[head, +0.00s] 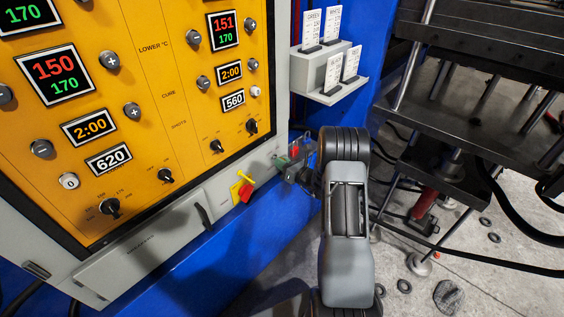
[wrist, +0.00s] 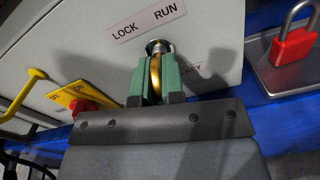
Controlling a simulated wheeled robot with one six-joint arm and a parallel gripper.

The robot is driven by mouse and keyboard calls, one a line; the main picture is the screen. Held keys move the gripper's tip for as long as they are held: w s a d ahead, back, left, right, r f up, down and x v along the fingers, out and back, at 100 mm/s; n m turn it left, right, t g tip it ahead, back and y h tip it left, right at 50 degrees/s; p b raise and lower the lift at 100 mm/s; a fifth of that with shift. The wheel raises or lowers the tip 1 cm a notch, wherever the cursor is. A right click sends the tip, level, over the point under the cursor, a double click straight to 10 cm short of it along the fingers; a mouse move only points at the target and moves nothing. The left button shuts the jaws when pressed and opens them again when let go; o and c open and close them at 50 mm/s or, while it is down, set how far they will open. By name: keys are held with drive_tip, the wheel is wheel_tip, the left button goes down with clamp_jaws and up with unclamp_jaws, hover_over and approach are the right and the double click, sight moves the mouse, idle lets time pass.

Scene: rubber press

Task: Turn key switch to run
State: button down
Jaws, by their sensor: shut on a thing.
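The key switch (wrist: 158,47) is a round silver lock cylinder on a pale panel under a label plate (wrist: 149,20) reading LOCK on the left and RUN on the right. A brass key (wrist: 155,75) sits in it, its bow seen nearly edge-on. My gripper (wrist: 154,82) is shut on the key's bow, with one green finger on each side. The fingers hide part of the key, and I cannot tell which word it points to. In the head view my arm covers much of this area and the key is not discernible.
A red padlock (wrist: 294,45) stands on a grey ledge right of the switch. A red knob (head: 245,192) on a yellow plate lies to the left on the cabinet. The orange control panel (head: 150,100) is above left. A label rack (head: 335,93) is above.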

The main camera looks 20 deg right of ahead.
drive_tip(key=shift+r+m+p, duration=0.1)
drive_tip(key=shift+m+p, duration=0.2)
drive_tip(key=shift+m, duration=1.4)
drive_tip(key=c, duration=1.2)
unclamp_jaws()
drive_tip(key=shift+c, duration=0.2)
drive_tip(key=v, duration=1.3)
drive_tip(key=shift+s+p, duration=0.3)
drive_tip(key=shift+s, duration=0.1)
drive_tip(key=shift+d, duration=0.1)
